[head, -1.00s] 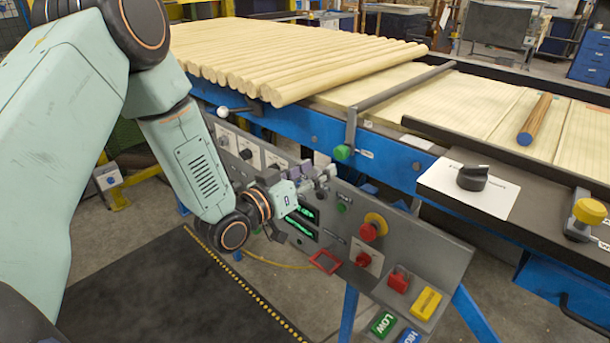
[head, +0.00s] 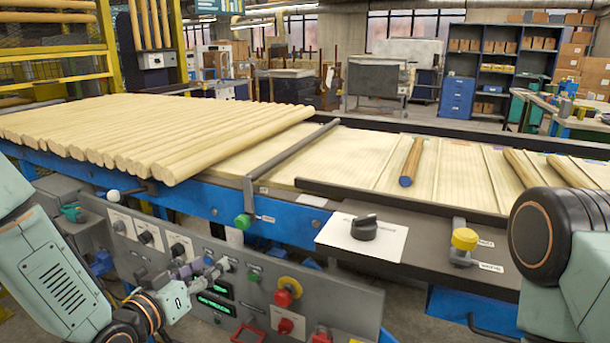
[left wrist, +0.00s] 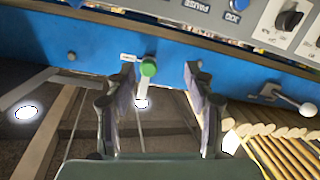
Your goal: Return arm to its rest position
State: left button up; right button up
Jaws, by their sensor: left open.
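My left gripper (head: 222,268) is in front of the grey control panel (head: 345,300), just above its green-lit displays (head: 220,288). In the left wrist view its two jaws (left wrist: 159,78) are apart with nothing between them. A green knob (left wrist: 148,68) shows beyond the jaws, against the blue rail. My left arm (head: 60,285) comes in from the lower left, bent at the wrist. A part of my right arm (head: 565,250) shows at the right edge; its gripper is out of view.
Turned wood rods (head: 150,130) lie side by side on the line's left. The panel bears several knobs and a red button (head: 283,298). A black selector (head: 364,227) and a yellow knob (head: 464,239) stand on the near ledge. A white-ball lever (head: 114,196) juts left.

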pick_arm(q)
jog(key=s+f+n+g+y, duration=0.1)
jog(key=s+f+g+y, duration=0.2)
jog(key=s+f+g, duration=1)
jog(key=s+f, duration=0.3)
jog(key=s, duration=0.4)
jog(key=s+f+g+y, duration=0.1)
jog(key=s+f, duration=0.3)
jog(key=s, duration=0.4)
jog(key=s+f+g+y, duration=0.1)
jog(key=s+f, duration=0.4)
jog(key=s, duration=0.3)
jog(key=shift+s+d+g, duration=0.3)
jog(key=shift+s+d, duration=0.05)
jog(key=shift+d, duration=0.1)
jog(key=shift+s, duration=0.1)
